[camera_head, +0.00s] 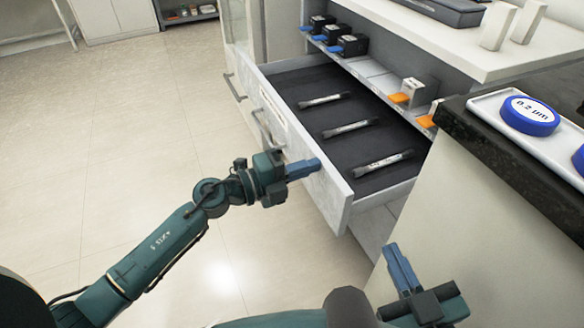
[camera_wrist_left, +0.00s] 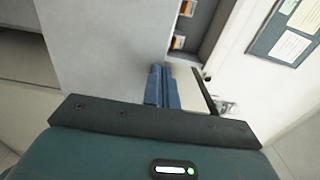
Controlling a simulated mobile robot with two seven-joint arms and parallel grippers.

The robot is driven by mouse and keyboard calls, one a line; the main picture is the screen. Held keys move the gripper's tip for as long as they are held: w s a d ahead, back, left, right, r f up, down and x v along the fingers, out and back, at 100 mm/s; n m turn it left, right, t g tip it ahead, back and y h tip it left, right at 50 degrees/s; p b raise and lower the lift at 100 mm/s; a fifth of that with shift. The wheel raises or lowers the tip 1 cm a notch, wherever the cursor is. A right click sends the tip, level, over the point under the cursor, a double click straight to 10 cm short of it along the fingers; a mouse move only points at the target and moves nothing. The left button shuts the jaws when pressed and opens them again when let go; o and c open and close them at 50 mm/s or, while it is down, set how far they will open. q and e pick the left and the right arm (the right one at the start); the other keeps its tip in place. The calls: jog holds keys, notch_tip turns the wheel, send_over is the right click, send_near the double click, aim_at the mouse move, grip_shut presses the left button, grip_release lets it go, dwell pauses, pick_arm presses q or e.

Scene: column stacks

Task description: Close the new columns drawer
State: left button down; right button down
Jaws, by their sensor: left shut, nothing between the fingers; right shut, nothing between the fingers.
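The drawer (camera_head: 325,190) is pulled out from the cabinet, its white front facing the robot. Inside on a dark liner lie several slim columns (camera_head: 347,128), spaced apart in a row. My right gripper (camera_head: 402,268) is shut and empty, low in front of the counter's side panel.
A shelf above the drawer holds black blocks with blue tabs (camera_head: 350,46) and white blocks with orange tabs (camera_head: 410,93). A white tray (camera_head: 540,150) with blue-lidded round items (camera_head: 530,115) stands on the dark-edged counter at right. The floor (camera_head: 130,130) at left is clear.

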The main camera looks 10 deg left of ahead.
pick_arm(q)
jog(key=b+x, duration=0.2)
jog(key=x, duration=1.9)
jog(key=shift+b, duration=0.35)
pick_arm(e)
jog(key=shift+s+a+t+y, duration=0.1)
jog(key=shift+a+t+y, duration=0.3)
jog(key=shift+y, duration=0.2)
pick_arm(q)
jog(key=shift+w, duration=0.1)
